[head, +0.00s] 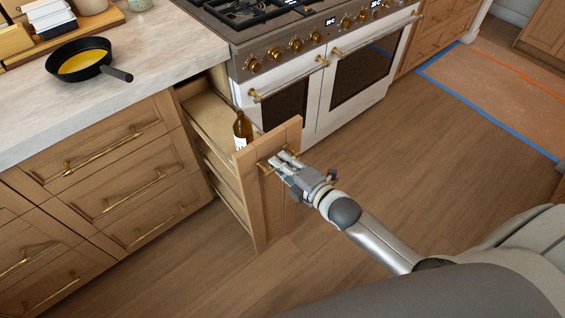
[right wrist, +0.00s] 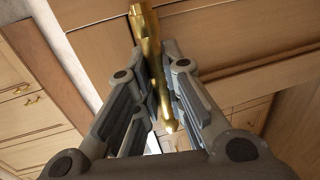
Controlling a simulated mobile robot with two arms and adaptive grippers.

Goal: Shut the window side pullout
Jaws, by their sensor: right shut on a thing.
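The pullout (head: 254,205) is a tall narrow wooden unit beside the stove, standing well out from the cabinet front. A dark bottle (head: 242,130) stands on its upper shelf, behind the front panel. My right gripper (head: 278,162) is at the top of the front panel, shut on the brass handle (head: 263,168). In the right wrist view the brass handle (right wrist: 150,60) runs between the two fingers of my right gripper (right wrist: 158,85). The wooden front panel (right wrist: 215,50) fills the area behind it. My left gripper is not in view.
A white stove (head: 330,85) with brass knobs stands just right of the pullout. Drawers (head: 110,165) with brass handles are on the left, under a pale counter (head: 150,60) holding a black pan (head: 78,62). The wooden floor (head: 400,150) is clear in front.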

